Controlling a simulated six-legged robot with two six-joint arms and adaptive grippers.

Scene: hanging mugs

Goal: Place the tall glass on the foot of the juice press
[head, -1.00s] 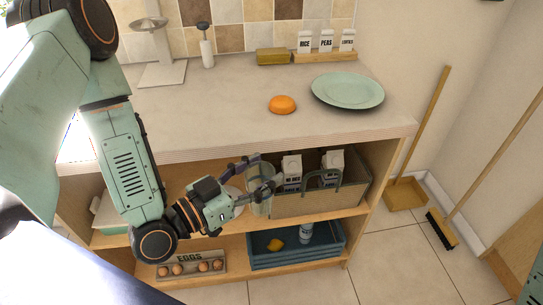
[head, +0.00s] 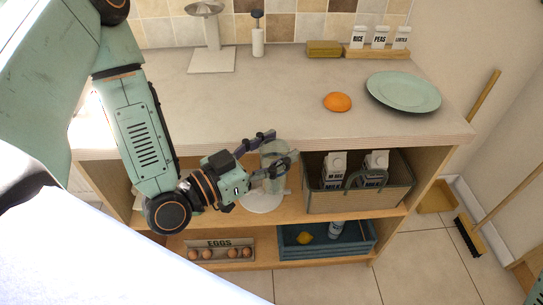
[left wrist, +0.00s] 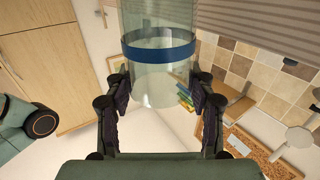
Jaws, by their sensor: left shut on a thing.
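The tall glass (head: 273,162) is clear, with a blue band that shows in the left wrist view (left wrist: 160,50). My left gripper (head: 284,146) is shut around its side, one finger on each side. The glass is held in the air in front of the counter's front edge, apart from the press. The juice press (head: 212,58) stands at the back left of the counter, with a pale flat foot, an upright column and a metal bowl on top. The foot is bare. My right gripper is not in view.
On the counter (head: 280,85) are an orange half (head: 337,102), a green plate (head: 403,92) and a white bottle-like item (head: 258,40). Counter room is clear between press and orange. The shelf below holds a carton basket (head: 355,195) and a white dish (head: 262,204).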

